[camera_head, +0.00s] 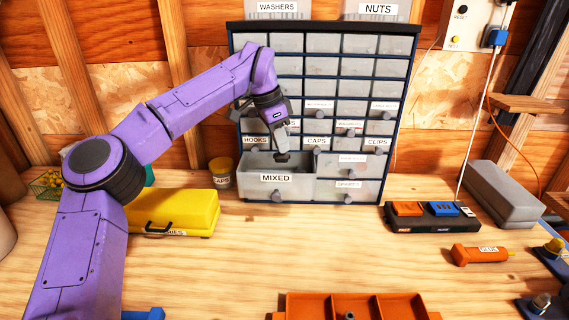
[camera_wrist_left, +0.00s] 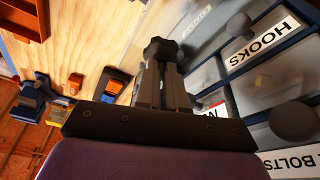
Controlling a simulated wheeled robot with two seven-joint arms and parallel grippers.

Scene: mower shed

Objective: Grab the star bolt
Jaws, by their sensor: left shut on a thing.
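The star bolt (camera_wrist_left: 160,48) is dark with a lobed head and sits between the fingertips of my left gripper (camera_wrist_left: 161,78) in the left wrist view. In the head view my left gripper (camera_head: 281,148) points down, shut on the dark star bolt (camera_head: 282,158) just above the opening of the MIXED drawer (camera_head: 265,190). That drawer is pulled out from the cabinet. How far the bolt's lower part reaches into the drawer I cannot tell. My right gripper is not in view.
The drawer cabinet (camera_head: 345,27) stands at the back of the wooden bench. A yellow case (camera_head: 175,208) and yellow cup (camera_head: 221,172) stand left. An orange tray (camera_head: 300,303) lies in front, a black holder (camera_head: 432,222) and orange tube (camera_head: 480,255) right. The bench middle is clear.

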